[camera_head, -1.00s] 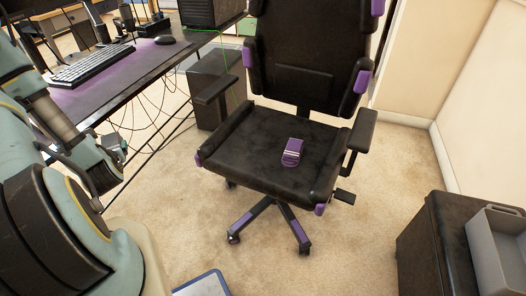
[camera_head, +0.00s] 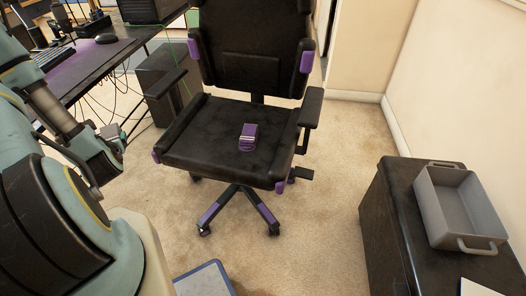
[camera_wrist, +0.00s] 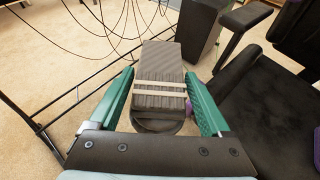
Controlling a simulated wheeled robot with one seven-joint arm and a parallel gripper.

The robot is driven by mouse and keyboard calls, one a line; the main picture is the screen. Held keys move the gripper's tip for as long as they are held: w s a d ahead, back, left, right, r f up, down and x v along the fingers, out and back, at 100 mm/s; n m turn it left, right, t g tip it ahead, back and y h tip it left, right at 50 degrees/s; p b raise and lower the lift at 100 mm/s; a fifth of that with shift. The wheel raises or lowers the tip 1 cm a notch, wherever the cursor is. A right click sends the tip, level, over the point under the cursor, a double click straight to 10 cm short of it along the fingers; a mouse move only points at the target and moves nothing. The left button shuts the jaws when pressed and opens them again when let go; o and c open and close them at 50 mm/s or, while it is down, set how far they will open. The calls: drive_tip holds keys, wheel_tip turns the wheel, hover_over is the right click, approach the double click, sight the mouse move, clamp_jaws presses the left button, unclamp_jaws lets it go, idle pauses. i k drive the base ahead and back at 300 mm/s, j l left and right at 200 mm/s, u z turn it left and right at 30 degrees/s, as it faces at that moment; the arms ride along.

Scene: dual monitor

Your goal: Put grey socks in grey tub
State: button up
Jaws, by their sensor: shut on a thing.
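My gripper (camera_wrist: 160,105) is shut on the grey socks (camera_wrist: 158,65), a folded grey ribbed bundle with two pale bands, between the green fingers in the wrist view. In the head view my gripper (camera_head: 112,140) is at the left, left of the chair, and the socks (camera_head: 110,131) show only as a small grey patch. The grey tub (camera_head: 438,222) is an open rectangular bin with handles, at the right on a dark box. Its visible inside is empty. My gripper is far to the left of it.
A black office chair (camera_head: 215,137) stands between my gripper and the tub, with a purple bundle (camera_head: 248,136) on its seat. A desk (camera_head: 83,66) is at upper left. A black ottoman (camera_head: 385,215) bears the tub. Carpet (camera_head: 320,215) is clear between chair and ottoman.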

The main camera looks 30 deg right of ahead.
sight(449, 222)
drive_tip(key=z, duration=0.4)
drive_tip(key=l+z, duration=0.1)
drive_tip(key=z, duration=0.75)
drive_tip(key=i+z, duration=0.1)
drive_tip(key=z, duration=0.75)
